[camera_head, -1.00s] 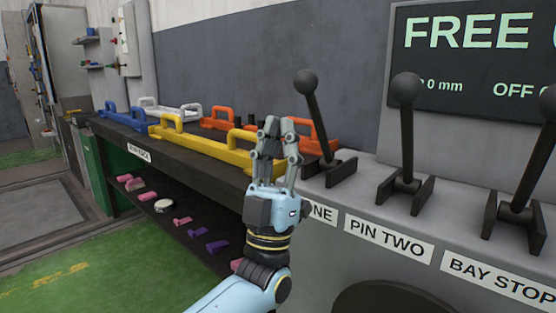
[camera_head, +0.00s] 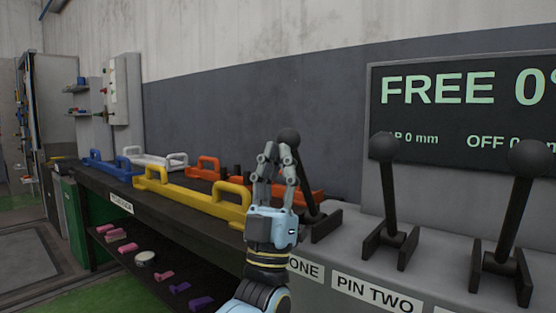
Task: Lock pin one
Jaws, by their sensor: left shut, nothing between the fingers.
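The pin one lever (camera_head: 310,195) is a black stick with a round knob (camera_head: 289,137) on a grey console. It leans to the left at the top. Its label is partly hidden behind my left gripper, leaving "ONE" (camera_head: 304,268) readable. My left gripper (camera_head: 276,150) is shut and empty, fingers pointing up. It overlaps the lever's knob and upper shaft in the picture; I cannot tell whether they touch. The pin two lever (camera_head: 389,190) stands nearly upright to the right. My right gripper is not in view.
A third lever (camera_head: 520,210) stands at the right. A display (camera_head: 470,110) behind the levers reads "FREE 0". On the left, a dark bench (camera_head: 150,200) carries yellow (camera_head: 195,198), blue, white and orange handled frames. Small pink and purple pieces lie on its lower shelf.

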